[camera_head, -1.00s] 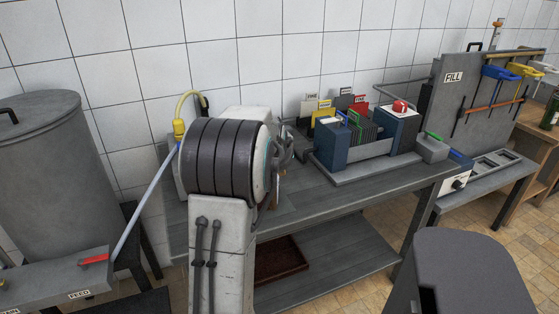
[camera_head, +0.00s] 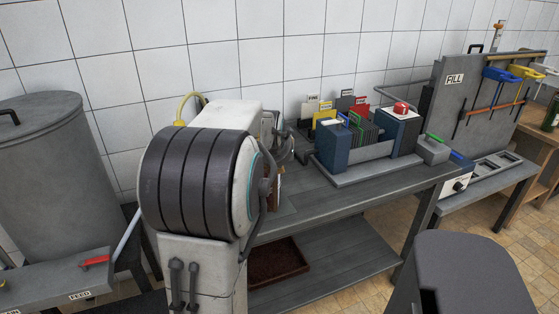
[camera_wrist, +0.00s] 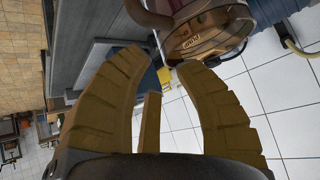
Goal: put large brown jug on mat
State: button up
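My gripper (camera_wrist: 160,58) is open in the wrist view, with its two tan ribbed fingers wide apart and nothing between them. Ahead of the fingertips, at the top of that view, is a rounded, glassy brown vessel (camera_wrist: 205,27) with a label; it may be the large brown jug, but it is cut off by the frame. It looks apart from the fingers. In the head view my arm hides most of this spot, and only a sliver of brown shows beside it. I cannot make out the mat for certain.
A grey bench (camera_head: 345,205) runs along the tiled wall. It carries a blue rack (camera_head: 332,148) with coloured cards and a red-topped box (camera_head: 400,125). A grey drum (camera_head: 45,155) stands left. A dark red tray (camera_head: 278,262) lies on the lower shelf. A FILL panel (camera_head: 470,95) stands right.

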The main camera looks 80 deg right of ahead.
jog(key=shift+v, duration=2.2)
jog(key=w+a+f+n+t+y, duration=0.25)
jog(key=w+a+n, duration=0.25)
jog(key=w+a, duration=0.6)
jog(key=w+a+f+n+t+y, duration=0.1)
jog(key=w+a+f+n+y, duration=0.2)
jog(key=w+a, duration=0.8)
jog(key=s+a+f+n+y, duration=0.1)
jog(key=s+a+n, duration=0.2)
jog(key=a, duration=0.5)
jog(key=s+a+f+n+g+y, duration=0.1)
jog(key=s+a+f+n, duration=0.1)
jog(key=a, duration=0.6)
jog(key=s+a+f+n+y, duration=0.1)
jog(key=s+a+n, duration=0.3)
jog(key=a, duration=0.5)
jog(key=shift+f+n+g+y, duration=0.35)
jog(key=shift+f+n, duration=0.25)
jog(key=shift+n, duration=0.4)
jog(key=w+p+v, duration=0.2)
jog(key=p+v, duration=0.7)
jog(key=v, duration=0.1)
jog(key=shift+r, duration=0.3)
